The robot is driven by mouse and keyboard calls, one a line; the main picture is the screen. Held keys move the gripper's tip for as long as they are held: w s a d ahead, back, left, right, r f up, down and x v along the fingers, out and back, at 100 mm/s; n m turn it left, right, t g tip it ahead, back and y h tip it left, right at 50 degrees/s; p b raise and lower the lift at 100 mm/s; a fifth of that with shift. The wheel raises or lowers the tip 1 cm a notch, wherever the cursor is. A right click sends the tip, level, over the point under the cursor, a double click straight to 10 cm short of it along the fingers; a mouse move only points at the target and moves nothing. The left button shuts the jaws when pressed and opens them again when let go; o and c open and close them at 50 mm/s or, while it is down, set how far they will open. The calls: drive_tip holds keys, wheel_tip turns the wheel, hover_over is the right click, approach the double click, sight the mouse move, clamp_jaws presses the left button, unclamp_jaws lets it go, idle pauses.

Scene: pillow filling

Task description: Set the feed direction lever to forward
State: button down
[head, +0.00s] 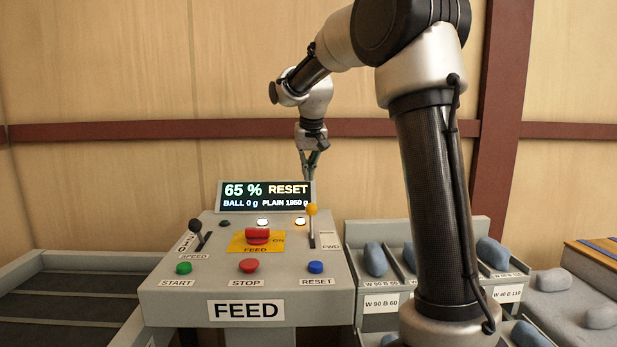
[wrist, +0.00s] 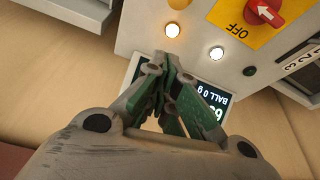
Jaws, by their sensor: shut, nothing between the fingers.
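The feed direction lever (head: 312,225) stands at the right of the grey FEED panel (head: 205,289) in the head view. It has a yellow ball knob and looks about upright; its exact setting is hard to tell. An FWD label (head: 330,246) sits to the right of its base, towards the front. My gripper (head: 308,177) points down above and apparently behind the knob, near the display's upper right corner, apart from the lever. In the wrist view my gripper's green fingers (wrist: 166,62) are shut and empty, in front of the display (wrist: 205,110).
The display reads 65 %, RESET. A red rotary switch (head: 257,236) on a yellow plate, a black speed lever (head: 196,233) and START, STOP and RESET buttons share the panel. Bins with blue-grey pillows (head: 375,258) stand right. A dark slatted bed (head: 70,300) lies left.

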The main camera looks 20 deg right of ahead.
wheel_tip(320, 180, down, 8)
drive_tip(key=s, duration=0.1)
drive_tip(key=shift+a+r, duration=0.15)
drive_tip(key=shift+r, duration=0.05)
drive_tip(key=shift+s, duration=0.1)
idle(0.5)
